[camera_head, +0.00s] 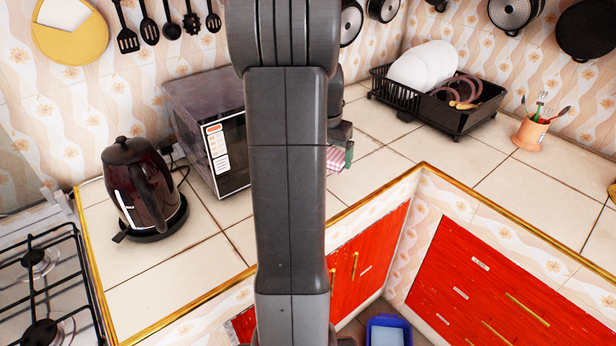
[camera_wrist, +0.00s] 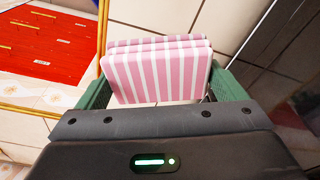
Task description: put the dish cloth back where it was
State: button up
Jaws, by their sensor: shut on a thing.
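The dish cloth (camera_wrist: 158,75) is a folded pink-and-white striped cloth. In the wrist view it sits between the two green fingers of my gripper (camera_wrist: 158,88), which is shut on it. In the head view the cloth (camera_head: 335,158) shows only in part, just right of my arm, with a green finger of my gripper (camera_head: 347,156) beside it. The cloth is over the tiled counter near the microwave. I cannot tell whether it touches the tiles. My arm hides most of the gripper in the head view.
A microwave (camera_head: 208,120) stands left of my arm, with a dark kettle (camera_head: 143,185) further left. A black dish rack (camera_head: 455,118) with white plates and an orange utensil pot (camera_head: 530,132) stand at the back right. The counter (camera_head: 420,140) between is mostly clear.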

jog(key=shift+w+a+f, duration=0.1)
jog(key=shift+w+a, duration=0.1)
jog(key=shift+w, duration=0.05)
notch_tip(320, 180, down, 10)
jog(key=shift+r, duration=0.1)
jog(key=o, duration=0.5)
jog(key=shift+o, duration=0.6)
jog(key=shift+r, duration=0.45)
jog(key=r, duration=0.3)
jog(key=s+r, duration=0.1)
jog(key=r, duration=0.3)
jog(key=a+r, duration=0.1)
jog(key=r, duration=0.3)
jog(key=shift+s, duration=0.25)
